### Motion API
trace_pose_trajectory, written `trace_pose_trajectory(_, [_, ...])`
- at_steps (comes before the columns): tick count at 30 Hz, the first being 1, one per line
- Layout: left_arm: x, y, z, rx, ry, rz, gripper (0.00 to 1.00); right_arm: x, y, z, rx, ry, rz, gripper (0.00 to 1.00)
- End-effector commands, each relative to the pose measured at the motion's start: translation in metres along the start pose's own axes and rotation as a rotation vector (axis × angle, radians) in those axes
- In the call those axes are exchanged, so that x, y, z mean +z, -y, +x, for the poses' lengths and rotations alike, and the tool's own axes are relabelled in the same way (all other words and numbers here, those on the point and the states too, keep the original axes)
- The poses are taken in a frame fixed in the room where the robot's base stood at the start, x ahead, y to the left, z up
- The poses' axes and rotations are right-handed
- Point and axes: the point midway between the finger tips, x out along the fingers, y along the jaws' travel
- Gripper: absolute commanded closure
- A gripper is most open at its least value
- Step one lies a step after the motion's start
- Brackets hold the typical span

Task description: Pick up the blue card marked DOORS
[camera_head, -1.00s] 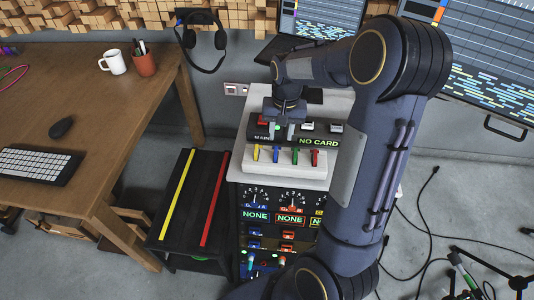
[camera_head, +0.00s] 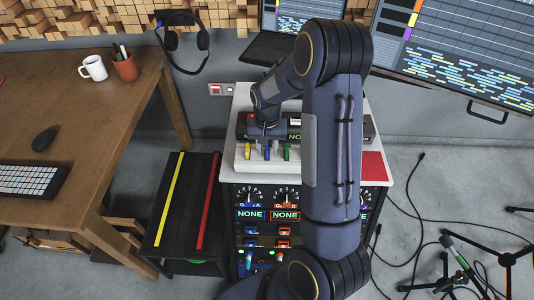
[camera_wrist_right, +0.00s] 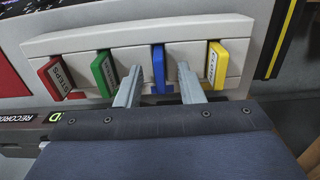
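The blue card (camera_wrist_right: 158,68) stands upright in a slot of the white rack (camera_wrist_right: 85,42), between the green card (camera_wrist_right: 104,74) and the yellow card (camera_wrist_right: 216,66). Its lettering cannot be read here. My right gripper (camera_wrist_right: 158,76) is open, with one finger on each side of the blue card and gaps to both. In the head view my right gripper (camera_head: 266,138) hangs low over the rack, just behind the blue card (camera_head: 267,152). The red card (camera_wrist_right: 56,78), lettered STEPS, is at the left in the wrist view; my arm hides it in the head view. My left gripper is not in view.
The rack sits on a cabinet with NONE displays (camera_head: 250,214) on its front. A flat red patch (camera_head: 373,165) lies at its top right. A black box with yellow and red strips (camera_head: 180,200) and a wooden desk (camera_head: 95,135) stand left.

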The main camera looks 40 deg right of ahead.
Motion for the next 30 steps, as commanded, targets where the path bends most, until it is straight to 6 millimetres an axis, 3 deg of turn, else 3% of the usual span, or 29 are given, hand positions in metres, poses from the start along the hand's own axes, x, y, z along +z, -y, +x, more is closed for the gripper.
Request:
trace_pose_trajectory(4, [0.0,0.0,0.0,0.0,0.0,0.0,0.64,0.0,0.0,0.0,0.0,0.0,-0.001,0.67])
trace_pose_trajectory(12, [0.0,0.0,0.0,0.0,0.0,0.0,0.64,0.0,0.0,0.0,0.0,0.0,-0.001,1.0])
trace_pose_trajectory(23, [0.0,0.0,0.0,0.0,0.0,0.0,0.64,0.0,0.0,-0.002,0.0,0.0,-0.001,1.0])
trace_pose_trajectory(30, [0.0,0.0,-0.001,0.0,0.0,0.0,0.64,-0.001,0.0,-0.022,-0.002,-0.003,0.0,1.0])
